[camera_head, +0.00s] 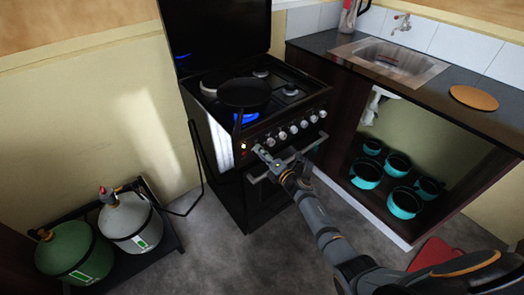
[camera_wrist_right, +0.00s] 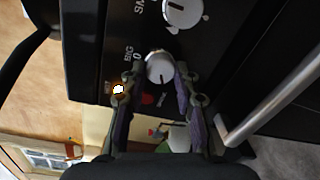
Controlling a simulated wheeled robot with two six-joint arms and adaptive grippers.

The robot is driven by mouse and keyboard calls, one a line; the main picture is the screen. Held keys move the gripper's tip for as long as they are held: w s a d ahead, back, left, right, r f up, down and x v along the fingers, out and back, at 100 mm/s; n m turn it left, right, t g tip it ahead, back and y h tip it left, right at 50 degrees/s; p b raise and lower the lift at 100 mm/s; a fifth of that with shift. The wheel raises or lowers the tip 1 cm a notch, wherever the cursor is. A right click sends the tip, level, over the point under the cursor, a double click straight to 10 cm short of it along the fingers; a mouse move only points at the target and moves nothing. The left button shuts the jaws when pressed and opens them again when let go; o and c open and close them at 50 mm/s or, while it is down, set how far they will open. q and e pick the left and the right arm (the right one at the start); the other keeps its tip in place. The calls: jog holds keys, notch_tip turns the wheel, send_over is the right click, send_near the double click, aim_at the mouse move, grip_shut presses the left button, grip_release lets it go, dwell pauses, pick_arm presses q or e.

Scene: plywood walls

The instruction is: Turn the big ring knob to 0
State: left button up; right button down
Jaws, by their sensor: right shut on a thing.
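The black stove (camera_head: 232,165) has a front panel with a row of white knobs. In the right wrist view the big ring knob (camera_wrist_right: 160,68), white with a dark pointer line, sits beside the printed word BIG and a 0. My right gripper (camera_wrist_right: 155,80) has its two fingers on either side of this knob and is shut on it. In the head view my right gripper (camera_head: 259,151) is at the left end of the knob row and hides part of it. A blue flame (camera_head: 247,118) burns under a dark pan (camera_head: 244,93). My left gripper is not in view.
Another white knob (camera_wrist_right: 183,12) is close by. The oven handle (camera_head: 285,165) runs just below my right gripper. A counter (camera_head: 330,45) with a sink stands right of the stove. Gas bottles (camera_head: 132,222) stand at the lower left. Grey floor is free before the stove.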

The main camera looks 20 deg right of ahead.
jog(key=m+p, duration=0.2)
jog(key=m, duration=0.5)
jog(key=m+p, duration=0.2)
jog(key=m, duration=0.6)
jog(key=m+y+p, duration=0.1)
jog(key=m, duration=0.7)
jog(key=shift+d+p, duration=0.25)
jog(key=shift+p, duration=0.15)
dwell(0.3)
jog(key=c, duration=1)
grip_release()
